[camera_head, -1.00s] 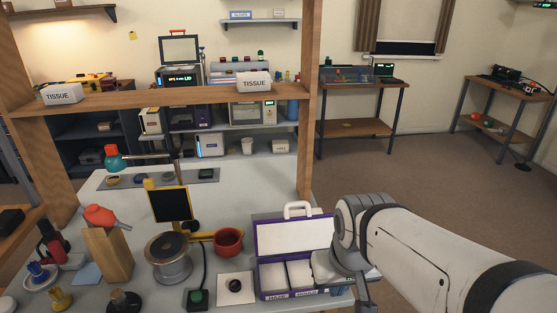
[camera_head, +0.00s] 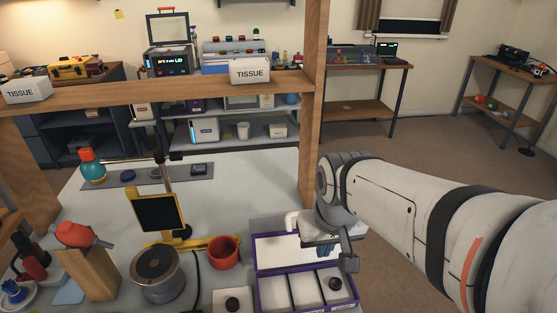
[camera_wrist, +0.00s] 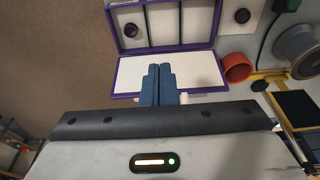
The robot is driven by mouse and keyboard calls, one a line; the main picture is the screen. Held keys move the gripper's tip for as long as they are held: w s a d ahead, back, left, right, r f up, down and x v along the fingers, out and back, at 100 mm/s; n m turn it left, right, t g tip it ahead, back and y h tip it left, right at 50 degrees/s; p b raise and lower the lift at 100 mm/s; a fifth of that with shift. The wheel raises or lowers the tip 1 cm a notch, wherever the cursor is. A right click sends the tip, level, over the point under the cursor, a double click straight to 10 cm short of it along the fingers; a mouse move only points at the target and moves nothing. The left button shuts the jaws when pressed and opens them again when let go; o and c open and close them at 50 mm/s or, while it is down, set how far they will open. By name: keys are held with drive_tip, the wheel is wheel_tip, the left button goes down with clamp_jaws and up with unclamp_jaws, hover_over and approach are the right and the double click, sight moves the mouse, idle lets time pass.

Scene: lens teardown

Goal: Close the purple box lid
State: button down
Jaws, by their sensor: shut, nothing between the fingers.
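The purple box (camera_head: 259,296) stands at the front of the bench, with white compartments. A black round piece (camera_head: 335,284) lies in its right-hand compartment. The lid (camera_head: 275,250) is open, raised at the back edge, with a white inner face and a white handle (camera_head: 291,221). In the wrist view, the lid (camera_wrist: 195,70) lies below the open box (camera_wrist: 116,25). My gripper (camera_head: 347,252) is by the lid's right part and hides some of it. Its blue fingers (camera_wrist: 158,72) are together and empty, overlapping the lid's inner face in the wrist view; contact cannot be told.
Left of the box are a red pot (camera_head: 223,254), a grey cylinder (camera_head: 158,277) and a yellow stand with a dark panel (camera_head: 158,212). A wooden post (camera_head: 314,110) and a shelf with tissue boxes (camera_head: 250,71) rise behind. Floor lies open to the right.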

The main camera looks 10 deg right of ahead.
drive_tip(key=w+r+g+p, duration=0.25)
drive_tip(key=w+p, duration=0.55)
drive_tip(key=w, duration=1.4)
drive_tip(key=s+f+p, duration=0.3)
drive_tip(key=f, duration=0.5)
drive_tip(key=shift+s+a, duration=0.2)
drive_tip(key=shift+a, duration=0.1)
drive_tip(key=shift+s, duration=0.1)
drive_tip(key=shift+f, duration=0.15)
